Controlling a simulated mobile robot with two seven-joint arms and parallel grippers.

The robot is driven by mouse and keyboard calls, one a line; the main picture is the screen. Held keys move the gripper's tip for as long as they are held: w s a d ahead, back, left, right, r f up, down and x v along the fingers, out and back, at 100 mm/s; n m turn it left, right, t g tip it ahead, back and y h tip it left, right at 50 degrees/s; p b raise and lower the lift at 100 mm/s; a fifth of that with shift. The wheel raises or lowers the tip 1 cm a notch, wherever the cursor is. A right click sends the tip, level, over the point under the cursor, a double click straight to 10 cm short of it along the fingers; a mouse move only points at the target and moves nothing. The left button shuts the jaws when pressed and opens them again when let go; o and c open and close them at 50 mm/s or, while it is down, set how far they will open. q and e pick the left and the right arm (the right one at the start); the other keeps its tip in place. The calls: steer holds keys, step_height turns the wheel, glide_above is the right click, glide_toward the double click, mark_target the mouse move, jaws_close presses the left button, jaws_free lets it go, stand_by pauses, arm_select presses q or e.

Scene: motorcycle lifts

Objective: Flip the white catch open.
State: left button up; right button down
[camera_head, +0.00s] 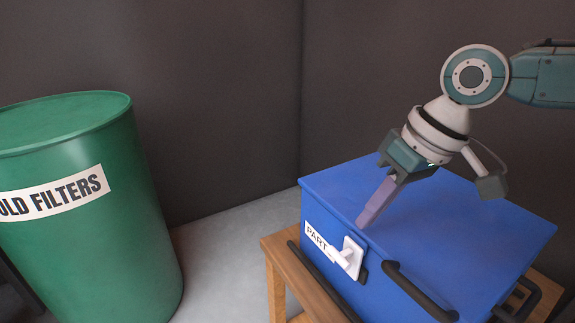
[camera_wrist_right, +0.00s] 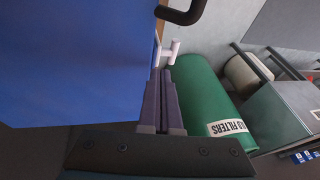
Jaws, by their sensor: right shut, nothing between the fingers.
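The white catch (camera_head: 348,257) is on the front face of a blue box (camera_head: 440,215), beside a label whose readable part says "PART". It also shows in the right wrist view (camera_wrist_right: 171,50), just beyond the fingertips. My right gripper (camera_head: 366,222) is shut and empty, its fingers pointing down at the front edge of the lid, above the catch. In the right wrist view the closed fingers (camera_wrist_right: 161,75) point toward the catch; I cannot tell whether they touch the box. My left gripper is not in view.
The box has black handles (camera_head: 418,292) and stands on a wooden stand (camera_head: 277,290). A green drum (camera_head: 95,225) labelled "OLD FILTERS" stands to the left. Grey floor (camera_head: 225,260) lies between them, with dark walls behind.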

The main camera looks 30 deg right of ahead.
mark_target(343, 253)
steer(key=a+f, duration=0.1)
steer(key=f, duration=0.1)
steer(key=a+f+b, duration=0.1)
steer(key=f, duration=0.1)
steer(key=shift+a+f, duration=0.2)
